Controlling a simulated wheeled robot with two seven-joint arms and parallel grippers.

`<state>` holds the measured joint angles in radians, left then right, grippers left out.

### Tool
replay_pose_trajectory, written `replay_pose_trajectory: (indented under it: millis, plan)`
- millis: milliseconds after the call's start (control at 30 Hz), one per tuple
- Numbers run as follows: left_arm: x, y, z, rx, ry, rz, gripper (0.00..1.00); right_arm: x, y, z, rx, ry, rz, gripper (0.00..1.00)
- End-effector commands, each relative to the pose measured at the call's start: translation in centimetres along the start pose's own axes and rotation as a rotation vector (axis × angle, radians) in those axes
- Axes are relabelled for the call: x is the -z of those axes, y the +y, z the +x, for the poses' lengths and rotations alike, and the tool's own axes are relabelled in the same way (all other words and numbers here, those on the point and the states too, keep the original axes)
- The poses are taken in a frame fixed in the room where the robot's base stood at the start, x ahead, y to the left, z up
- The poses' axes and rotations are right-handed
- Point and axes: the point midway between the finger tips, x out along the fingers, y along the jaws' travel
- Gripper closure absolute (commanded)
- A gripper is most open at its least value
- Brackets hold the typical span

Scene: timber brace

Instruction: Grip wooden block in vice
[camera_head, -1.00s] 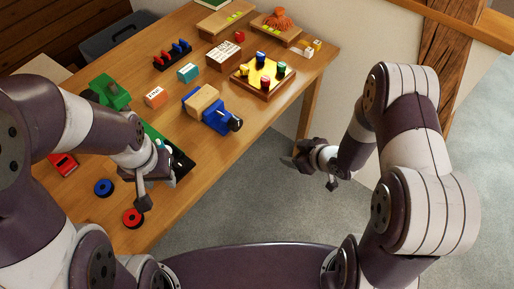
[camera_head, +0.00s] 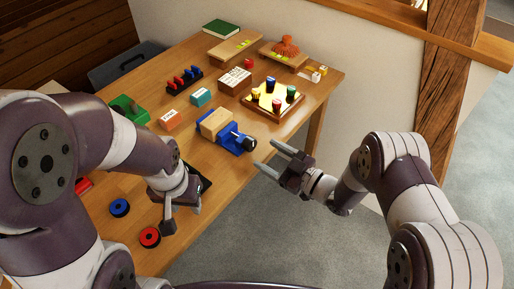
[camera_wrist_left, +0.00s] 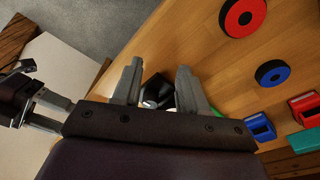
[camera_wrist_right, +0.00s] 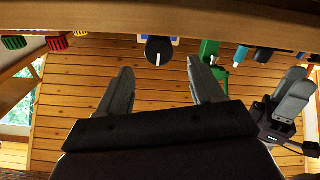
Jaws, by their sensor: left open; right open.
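The blue vice (camera_head: 233,140) stands near the table's right edge, its black round handle (camera_head: 250,144) facing the edge. The wooden block (camera_head: 216,122) sits at its jaws; I cannot tell whether it is clamped. My right gripper (camera_head: 267,154) is open and empty beyond the table edge, pointing at the handle but apart from it. In the right wrist view the handle (camera_wrist_right: 158,50) shows ahead, between and beyond the fingertips (camera_wrist_right: 159,82). My left gripper (camera_head: 180,215) is open over the table's near part. In the left wrist view its fingers (camera_wrist_left: 158,78) are apart, with a dark object between them in the picture.
A red disc (camera_head: 149,237) and a blue disc (camera_head: 119,208) lie near my left gripper. Clear air lies right of the table edge.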

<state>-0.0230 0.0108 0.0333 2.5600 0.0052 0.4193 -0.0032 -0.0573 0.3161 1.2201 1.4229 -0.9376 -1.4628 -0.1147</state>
Motion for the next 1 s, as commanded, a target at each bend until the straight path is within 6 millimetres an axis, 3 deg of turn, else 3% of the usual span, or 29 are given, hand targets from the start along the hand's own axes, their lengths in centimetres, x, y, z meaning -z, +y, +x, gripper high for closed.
replay_pose_trajectory:
  millis: [100, 300, 633, 800, 1000]
  plan:
    - [0.0, 0.0, 0.3, 0.0, 0.0, 0.0, 0.57, -0.1, -0.1, 2.4, 0.003, 0.001, -0.002, 0.33]
    - [-0.1, 0.0, 0.4, 0.0, 0.0, 0.0, 0.57, 0.0, 0.0, 4.6, 0.0, 0.0, -0.001, 0.33]
    - [0.0, 0.0, 0.4, 0.0, 0.0, 0.0, 0.57, 0.0, 0.1, 5.0, -0.002, -0.001, 0.0, 0.33]
    - [-0.1, 0.0, 0.4, 0.0, 0.0, 0.0, 0.57, 0.0, 0.1, 5.0, -0.002, -0.001, 0.0, 0.89]
    - [0.0, 0.0, 0.3, 0.0, 0.0, 0.0, 0.57, 0.0, 0.1, 5.0, -0.001, -0.001, 0.007, 0.9]
